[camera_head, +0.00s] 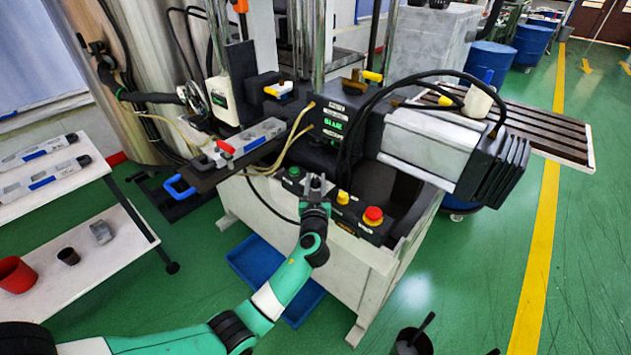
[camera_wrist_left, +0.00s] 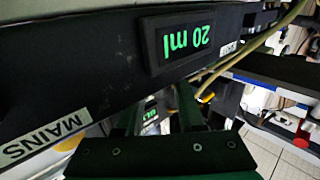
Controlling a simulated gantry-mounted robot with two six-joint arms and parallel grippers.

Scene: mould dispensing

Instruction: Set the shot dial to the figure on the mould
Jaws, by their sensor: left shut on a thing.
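My left gripper (camera_head: 316,183) is at the front control panel (camera_head: 345,222) of the machine, between a green button and a yellow button. Its fingers also show in the left wrist view (camera_wrist_left: 157,108). They are shut on the shot dial, which is mostly hidden by them. A small display (camera_wrist_left: 180,40) above the fingers reads "20 ml" in green, upside down in the wrist view. A grey mould (camera_head: 250,138) with a red clamp lies on the slide with the blue handle; its figure is too small to read. My right gripper does not show.
A red stop button (camera_head: 373,215) and a yellow button (camera_head: 342,198) sit right of my gripper, a green button (camera_head: 294,172) to its left. A blue tray (camera_head: 250,262) is below. Black cables loop above the panel. White shelves (camera_head: 95,225) stand at left.

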